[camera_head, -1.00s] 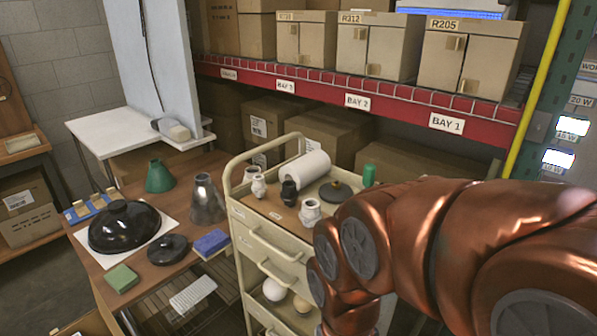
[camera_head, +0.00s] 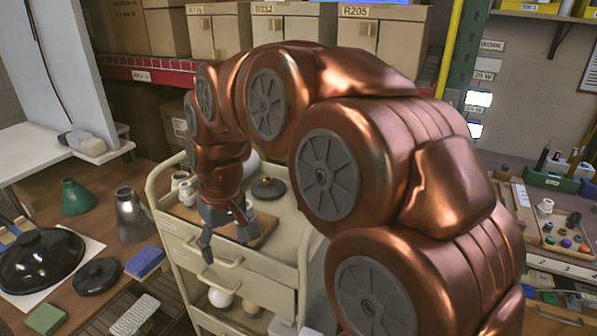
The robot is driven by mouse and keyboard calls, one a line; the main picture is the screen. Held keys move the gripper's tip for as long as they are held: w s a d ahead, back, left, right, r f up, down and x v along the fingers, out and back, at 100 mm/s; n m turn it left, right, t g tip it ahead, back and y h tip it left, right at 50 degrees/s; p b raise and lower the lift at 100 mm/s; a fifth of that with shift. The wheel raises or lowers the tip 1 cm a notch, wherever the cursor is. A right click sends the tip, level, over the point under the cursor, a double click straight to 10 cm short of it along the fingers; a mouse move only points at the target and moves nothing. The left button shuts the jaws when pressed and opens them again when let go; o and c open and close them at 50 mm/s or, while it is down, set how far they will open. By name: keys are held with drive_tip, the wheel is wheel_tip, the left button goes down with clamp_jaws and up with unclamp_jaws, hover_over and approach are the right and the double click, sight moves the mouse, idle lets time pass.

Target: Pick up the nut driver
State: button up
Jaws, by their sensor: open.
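I cannot pick out the nut driver for certain in this view. Several small upright tools (camera_head: 543,157) stand at a green bin on the right bench, too small to tell apart. My gripper (camera_head: 224,248) points down with its fingers spread, over the front of the cream cart's top (camera_head: 285,243). It holds nothing that I can see. My copper-coloured arm arches across the middle and hides part of the cart top and the shelf behind.
A wooden bench on the left holds a black lamp shade (camera_head: 40,258), a grey metal shade (camera_head: 132,215), a green shade (camera_head: 75,197) and a blue sponge (camera_head: 145,262). A right bench has a parts tray (camera_head: 556,226) and a green bin (camera_head: 552,181).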

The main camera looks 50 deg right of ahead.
drive_tip(key=w+d+r+m+t+h, duration=0.1)
drive_tip(key=w+d+r+m, duration=0.15)
drive_tip(key=d, duration=0.85)
drive_tip(key=w+d+r+m+t+h, duration=0.1)
drive_tip(key=w+d, duration=0.3)
drive_tip(key=d, duration=0.7)
drive_tip(key=w+d+r+m+t+h, duration=0.15)
drive_tip(key=w+d, duration=0.25)
drive_tip(key=d, duration=0.7)
drive_tip(key=shift+g+y, duration=0.45)
drive_tip(key=shift+p+x, duration=1.8)
drive_tip(key=shift+x, duration=1.75)
drive_tip(key=shift+d, duration=0.2)
drive_tip(key=shift+c, duration=0.2)
clamp_jaws()
drive_tip(key=shift+r, duration=0.1)
